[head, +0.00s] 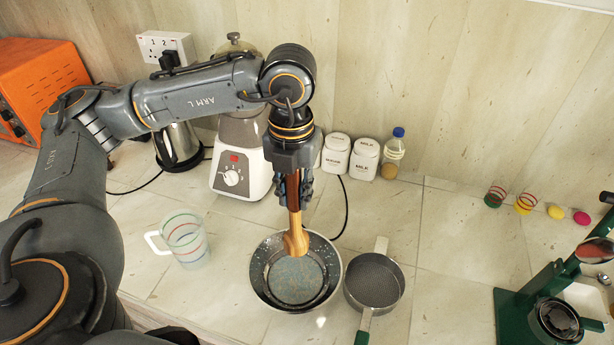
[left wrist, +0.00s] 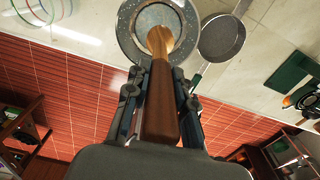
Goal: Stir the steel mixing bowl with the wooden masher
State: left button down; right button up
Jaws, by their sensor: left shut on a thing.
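The wooden masher (head: 295,240) hangs upright, head down, from my left gripper (head: 293,190), which is shut on its dark handle. In the left wrist view the masher (left wrist: 160,95) runs between the fingers of the left gripper (left wrist: 160,105), with its paler head over the bowl. The steel mixing bowl (head: 262,288) stands on the counter under the masher and also shows in the left wrist view (left wrist: 128,30). The masher head overlaps the bowl's far inner part in the head view; whether it touches the bowl is unclear. My right gripper is not in view.
A saucepan (head: 374,280) stands close to the bowl's right. A clear striped jug (head: 187,243) is to its left. A blender (head: 238,165), white canisters (head: 363,160) and a bottle (head: 393,153) stand behind. A green device (head: 545,300) is at the right. Counter between saucepan and device is clear.

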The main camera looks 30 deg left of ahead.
aim_at(293, 237)
pick_arm(q)
jog(key=shift+s, duration=0.2)
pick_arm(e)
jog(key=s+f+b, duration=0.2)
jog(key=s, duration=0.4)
pick_arm(q)
jog(key=f, duration=0.3)
jog(key=s+f+b, duration=0.1)
jog(key=f, duration=0.1)
jog(key=shift+f+b, duration=0.35)
jog(key=shift+f, duration=0.05)
notch_tip(293, 237, down, 4)
jog(key=b, duration=0.4)
jog(key=shift+w, duration=0.1)
notch_tip(293, 237, down, 2)
jog(key=shift+f+b, duration=0.1)
jog(key=shift+b, duration=1.05)
jog(key=shift+f+b, duration=0.7)
jog(key=shift+f, duration=0.05)
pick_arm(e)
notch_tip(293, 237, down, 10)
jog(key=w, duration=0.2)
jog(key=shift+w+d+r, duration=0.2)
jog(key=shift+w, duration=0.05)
pick_arm(q)
jog(key=shift+d, duration=0.15)
